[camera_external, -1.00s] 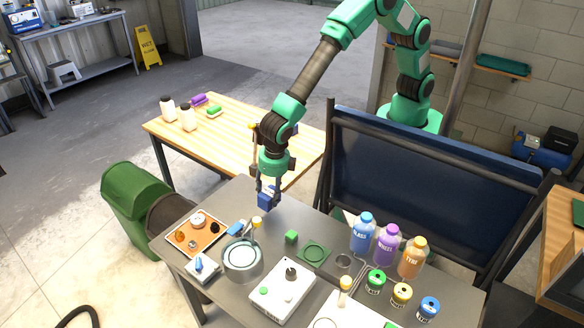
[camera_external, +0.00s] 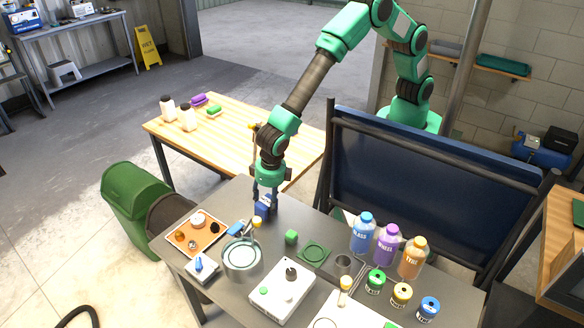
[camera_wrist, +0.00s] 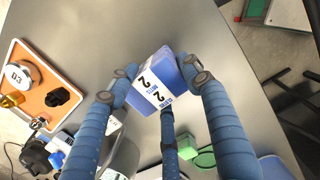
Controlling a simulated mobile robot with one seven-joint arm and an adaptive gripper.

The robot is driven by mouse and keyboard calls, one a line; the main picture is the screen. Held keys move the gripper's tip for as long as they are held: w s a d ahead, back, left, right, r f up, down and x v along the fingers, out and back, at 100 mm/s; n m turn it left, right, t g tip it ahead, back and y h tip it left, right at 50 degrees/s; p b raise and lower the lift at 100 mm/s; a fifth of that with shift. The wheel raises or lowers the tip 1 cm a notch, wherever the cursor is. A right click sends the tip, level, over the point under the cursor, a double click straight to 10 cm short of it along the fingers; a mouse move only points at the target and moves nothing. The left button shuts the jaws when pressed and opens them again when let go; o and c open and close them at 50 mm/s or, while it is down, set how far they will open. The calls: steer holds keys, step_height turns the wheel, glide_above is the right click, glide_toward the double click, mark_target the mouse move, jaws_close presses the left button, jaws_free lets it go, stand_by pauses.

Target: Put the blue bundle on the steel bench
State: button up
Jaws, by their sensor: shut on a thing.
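The blue bundle (camera_external: 263,208) is a small blue block with a white label, seen at the back left part of the steel bench (camera_external: 237,197). In the wrist view the bundle (camera_wrist: 170,66) sits between the blue fingers of my gripper (camera_wrist: 160,88), its label showing a 2. My gripper (camera_external: 265,195) points down and is shut on the bundle. The bundle is at or just above the bench top; I cannot tell whether it touches.
An orange tray (camera_external: 187,247) with small parts and a grey pot (camera_external: 242,262) stand in front of the bundle. A green block (camera_external: 291,237) is to its right, with several bottles beyond. A wooden table (camera_external: 230,125) stands behind, and a blue panel (camera_external: 430,185) rises at the right.

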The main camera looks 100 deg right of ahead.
steer(key=o, duration=1.3)
steer(key=shift+s+a+r+p, duration=0.2)
steer(key=shift+r+p, duration=0.3)
steer(key=shift+r, duration=1.5)
steer(key=shift+s+a+r+p, duration=0.15)
steer(key=shift+r+p, duration=0.35)
steer(key=shift+r, duration=1.5)
steer(key=shift+s+a+r+p, duration=0.2)
steer(key=shift+r+p, duration=0.3)
steer(key=shift+r, duration=1.5)
